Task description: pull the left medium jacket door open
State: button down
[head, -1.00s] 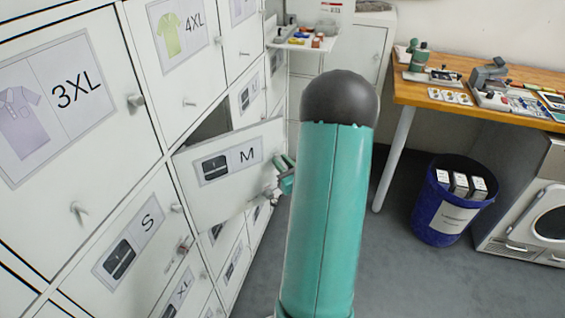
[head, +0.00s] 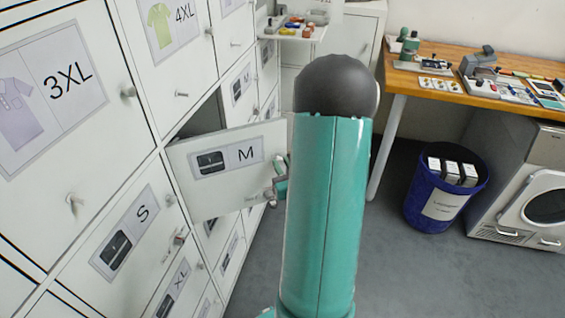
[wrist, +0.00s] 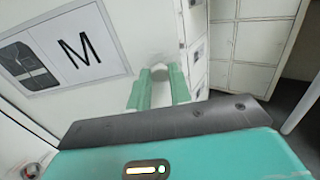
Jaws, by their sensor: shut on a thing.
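The medium jacket door (head: 222,190) is a white panel labelled M with a dark jacket picture. It stands swung out from the locker wall, with a dark gap behind its upper edge. My gripper (head: 279,180) is at the door's free right edge, partly hidden by my arm. In the wrist view my gripper (wrist: 158,84) has its two green fingers shut around the round grey knob (wrist: 157,71) of the door (wrist: 115,25). The M label fills the upper left of that view.
Other white locker doors with knobs surround it, such as the S door (head: 125,235) and the 3XL door (head: 60,110). A wooden table (head: 445,85), a blue bin (head: 443,195) and a white machine (head: 535,205) stand at the right. Grey floor between is clear.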

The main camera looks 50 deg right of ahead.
jog(key=shift+s+a, duration=0.15)
jog(key=shift+a, duration=0.15)
jog(key=c, duration=1.4)
grip_release()
jog(key=shift+o, duration=0.5)
jog(key=shift+d, duration=0.1)
